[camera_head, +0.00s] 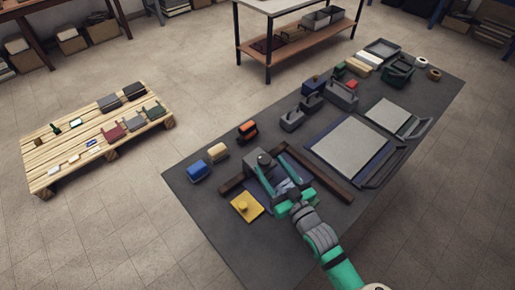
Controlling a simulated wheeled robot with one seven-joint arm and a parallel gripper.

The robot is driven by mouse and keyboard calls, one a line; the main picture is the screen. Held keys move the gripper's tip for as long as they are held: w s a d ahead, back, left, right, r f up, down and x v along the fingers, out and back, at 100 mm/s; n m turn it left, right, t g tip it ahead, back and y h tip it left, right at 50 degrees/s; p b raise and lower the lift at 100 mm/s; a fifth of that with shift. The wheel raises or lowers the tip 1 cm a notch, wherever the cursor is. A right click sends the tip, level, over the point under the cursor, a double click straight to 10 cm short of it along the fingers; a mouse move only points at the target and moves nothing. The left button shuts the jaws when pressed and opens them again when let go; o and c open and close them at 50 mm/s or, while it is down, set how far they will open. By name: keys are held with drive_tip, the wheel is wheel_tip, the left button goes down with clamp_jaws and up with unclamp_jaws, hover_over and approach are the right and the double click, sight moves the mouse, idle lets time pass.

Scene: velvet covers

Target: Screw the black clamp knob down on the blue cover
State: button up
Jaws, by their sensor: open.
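The black clamp knob (264,158) shows near the far end of my gripper, above a grey block-like part. A blue cover (284,187) seems to lie under my gripper; only small bluish patches of it show, as my fingers and wrist hide most of it. My gripper (267,163) has green fingers spread wide apart, one on either side of the knob. Nothing is seen held between them. Whether the fingers touch the knob or the cover, I cannot tell from this view.
Brown bars (318,173) border the work spot. A yellow plate with a knob (246,206) lies close left. A blue block (197,171) and an orange-black block (247,130) stand beyond. A large grey panel (350,150) lies right. The table's (225,235) near-left area is clear.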

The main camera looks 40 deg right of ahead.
sight(261, 155)
drive_tip(key=w, duration=0.6)
drive_tip(key=shift+w+d, duration=0.45)
drive_tip(key=shift+w, duration=0.75)
drive_tip(key=c, duration=1.1)
drive_tip(key=shift+o, duration=0.2)
drive_tip(key=shift+f+m+h, duration=0.15)
drive_tip(key=shift+m+h, duration=0.25)
drive_tip(key=shift+h, duration=0.2)
drive_tip(key=shift+d+m+h, duration=0.15)
drive_tip(key=shift+m+h, duration=0.15)
drive_tip(key=shift+h, duration=0.1)
drive_tip(key=o, duration=1.1)
drive_tip(key=shift+s, duration=0.1)
drive_tip(key=shift+c, duration=0.2)
drive_tip(key=shift+d, duration=0.1)
